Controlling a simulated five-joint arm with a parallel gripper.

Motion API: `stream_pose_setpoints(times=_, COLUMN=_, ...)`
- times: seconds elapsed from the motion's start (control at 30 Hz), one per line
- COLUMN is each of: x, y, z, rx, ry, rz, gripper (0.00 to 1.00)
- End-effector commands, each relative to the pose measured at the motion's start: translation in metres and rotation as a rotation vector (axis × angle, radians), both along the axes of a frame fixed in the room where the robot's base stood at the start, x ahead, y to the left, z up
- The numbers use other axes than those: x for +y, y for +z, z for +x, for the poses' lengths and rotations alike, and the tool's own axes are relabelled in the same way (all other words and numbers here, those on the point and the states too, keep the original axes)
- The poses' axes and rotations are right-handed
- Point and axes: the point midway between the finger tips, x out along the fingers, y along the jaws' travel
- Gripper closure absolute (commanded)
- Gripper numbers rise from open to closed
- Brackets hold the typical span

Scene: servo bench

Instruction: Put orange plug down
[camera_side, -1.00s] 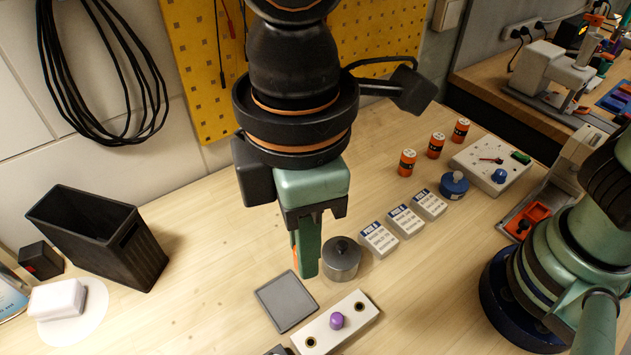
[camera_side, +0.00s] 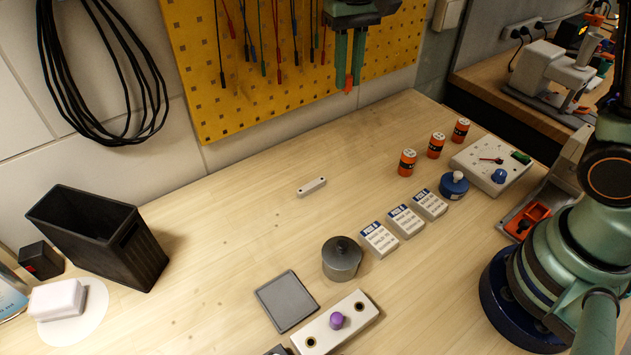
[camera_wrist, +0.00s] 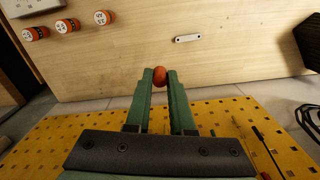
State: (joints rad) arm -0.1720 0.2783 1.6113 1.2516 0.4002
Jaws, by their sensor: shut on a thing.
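My gripper (camera_side: 349,78) is high at the top of the side view, in front of the yellow pegboard, its fingers pointing down. It is shut on the orange plug (camera_side: 348,85), which sticks out a little below the fingertips. In the wrist view the rounded orange end of the plug (camera_wrist: 160,74) shows between the two green fingertips (camera_wrist: 160,80). The plug is held well clear of the bench. A pale block (camera_side: 336,323) with a purple plug (camera_side: 337,320) in its middle and a dark-ringed hole on each side is at the front.
A grey square pad (camera_side: 287,301) and a dark round pot (camera_side: 341,260) are beside the block. A small white bar (camera_side: 312,187) lies mid-bench. Several labelled boxes and orange cans (camera_side: 407,162) are right; a black bin (camera_side: 100,240) is left. The bench's middle-left is clear.

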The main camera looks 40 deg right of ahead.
Motion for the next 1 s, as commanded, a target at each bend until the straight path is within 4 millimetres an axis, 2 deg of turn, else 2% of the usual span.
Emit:
stream_pose_setpoints(times=0.17, x=-0.009, y=-0.016, z=0.002, rx=0.004, ry=-0.038, rz=-0.001, gripper=1.0)
stream_pose_setpoints(times=0.7, x=-0.008, y=-0.142, z=0.001, rx=0.005, ry=-0.033, rz=-0.001, gripper=1.0)
stream_pose_setpoints(times=1.0, x=-0.008, y=-0.17, z=0.002, rx=0.002, ry=-0.033, rz=-0.001, gripper=1.0)
